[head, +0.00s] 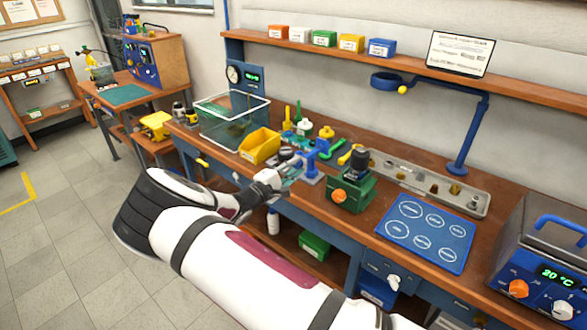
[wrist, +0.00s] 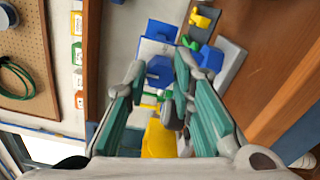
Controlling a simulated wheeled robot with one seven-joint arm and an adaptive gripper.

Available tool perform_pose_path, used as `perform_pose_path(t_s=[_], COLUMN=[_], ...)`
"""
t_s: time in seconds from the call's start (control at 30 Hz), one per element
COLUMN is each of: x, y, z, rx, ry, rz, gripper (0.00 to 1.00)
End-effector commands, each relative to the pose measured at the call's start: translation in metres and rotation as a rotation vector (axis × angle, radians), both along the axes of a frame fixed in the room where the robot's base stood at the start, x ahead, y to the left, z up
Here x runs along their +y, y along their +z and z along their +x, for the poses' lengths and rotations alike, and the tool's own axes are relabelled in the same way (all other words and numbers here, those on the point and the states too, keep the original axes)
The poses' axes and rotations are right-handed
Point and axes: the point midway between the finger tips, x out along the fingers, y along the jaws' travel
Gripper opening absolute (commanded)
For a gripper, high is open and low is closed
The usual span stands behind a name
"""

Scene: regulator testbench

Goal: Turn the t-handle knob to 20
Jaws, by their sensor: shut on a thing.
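A blue fixture (head: 310,157), with a raised part like a T-handle knob, stands near the front edge of the workbench. My gripper (head: 291,171) reaches it from the left side in the head view. In the wrist view, a blue block-like part (wrist: 159,70) shows between the fingertips of my gripper (wrist: 160,76), which are closed on it. I take this part to be the t-handle knob. No scale or number on it can be read, so its setting cannot be told. The fingers hide part of it.
A green box with an orange knob (head: 350,192) stands just right of the fixture. A yellow bin (head: 260,146) and a clear tank (head: 228,118) are to the left. A metal tray (head: 425,184) lies behind, and a blue mat (head: 425,233) is at the right.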

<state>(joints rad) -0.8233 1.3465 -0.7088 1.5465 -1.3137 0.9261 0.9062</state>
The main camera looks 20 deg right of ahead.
Motion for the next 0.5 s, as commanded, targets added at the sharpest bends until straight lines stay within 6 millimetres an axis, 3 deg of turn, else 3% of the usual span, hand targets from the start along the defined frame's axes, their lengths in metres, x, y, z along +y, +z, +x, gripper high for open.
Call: perform_pose_path(t_s=[0.13,0.17,0.23,0.5], x=[-0.0007,-0.0007,-0.0007,-0.0002], y=[-0.0002,-0.0003,-0.0003,-0.0002], z=[-0.0003,-0.0003,-0.0003,-0.0003], rx=[0.001,0.001,0.002,0.002], ry=[-0.001,-0.001,-0.001,0.000], rz=[0.000,0.000,-0.001,0.000], gripper=[0.00,0.27,0.43,0.43])
